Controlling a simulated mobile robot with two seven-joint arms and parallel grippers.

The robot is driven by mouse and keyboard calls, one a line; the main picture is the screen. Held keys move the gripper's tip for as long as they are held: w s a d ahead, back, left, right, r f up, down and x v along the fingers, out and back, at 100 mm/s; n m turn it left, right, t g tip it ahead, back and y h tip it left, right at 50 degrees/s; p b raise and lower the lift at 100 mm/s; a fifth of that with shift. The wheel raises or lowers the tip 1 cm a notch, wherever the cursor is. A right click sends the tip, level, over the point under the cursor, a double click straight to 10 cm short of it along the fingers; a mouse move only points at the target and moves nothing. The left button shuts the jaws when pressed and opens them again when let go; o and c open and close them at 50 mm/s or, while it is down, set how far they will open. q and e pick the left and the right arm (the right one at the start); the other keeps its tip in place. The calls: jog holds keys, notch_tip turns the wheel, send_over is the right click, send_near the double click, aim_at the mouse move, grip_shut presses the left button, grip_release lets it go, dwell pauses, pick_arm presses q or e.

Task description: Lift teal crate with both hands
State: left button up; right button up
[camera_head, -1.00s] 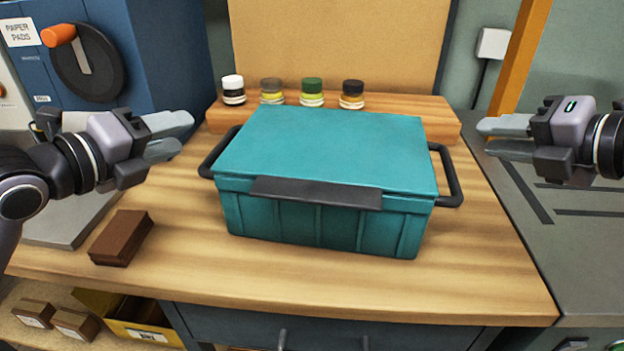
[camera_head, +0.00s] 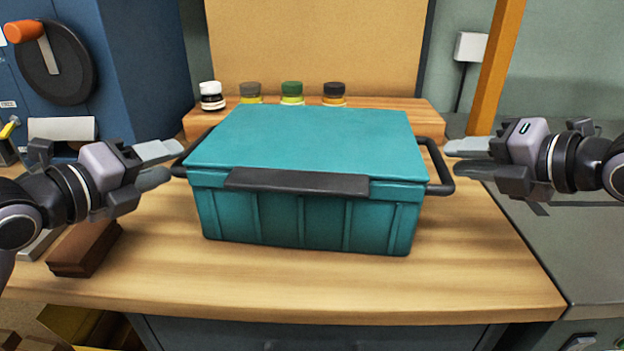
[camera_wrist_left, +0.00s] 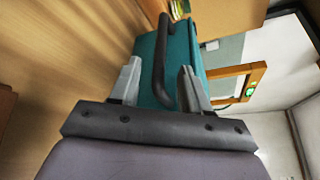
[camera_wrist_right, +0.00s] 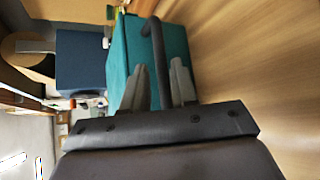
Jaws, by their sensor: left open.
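The teal crate (camera_head: 305,140), with a closed lid and a dark front strip, sits on the wooden bench between my two grippers. Its left black handle (camera_head: 192,150) and right black handle (camera_head: 438,165) stick out at its sides. My left gripper (camera_head: 172,160) is open at the left handle; in the left wrist view the handle bar (camera_wrist_left: 160,60) runs between the spread fingers. My right gripper (camera_head: 450,158) is open at the right handle; in the right wrist view the bar (camera_wrist_right: 158,60) lies between its fingers, with a gap showing.
Several small jars, such as the green-lidded one (camera_head: 292,93), stand on a raised wooden ledge behind the crate. A brown block (camera_head: 85,248) lies on the bench at front left. The bench in front of the crate is clear. A grey counter (camera_head: 560,240) adjoins at right.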

aim_at(437, 153)
pick_arm(q)
jog(key=shift+x, duration=2.75)
pick_arm(e)
jog(key=shift+x, duration=2.75)
pick_arm(q)
jog(key=shift+c, duration=0.3)
pick_arm(e)
jog(key=shift+c, duration=0.2)
pick_arm(q)
jog(key=c, duration=0.5)
pick_arm(e)
grip_shut()
pick_arm(q)
grip_shut()
jog(key=shift+r, duration=0.2)
pick_arm(e)
jog(key=shift+r, duration=0.2)
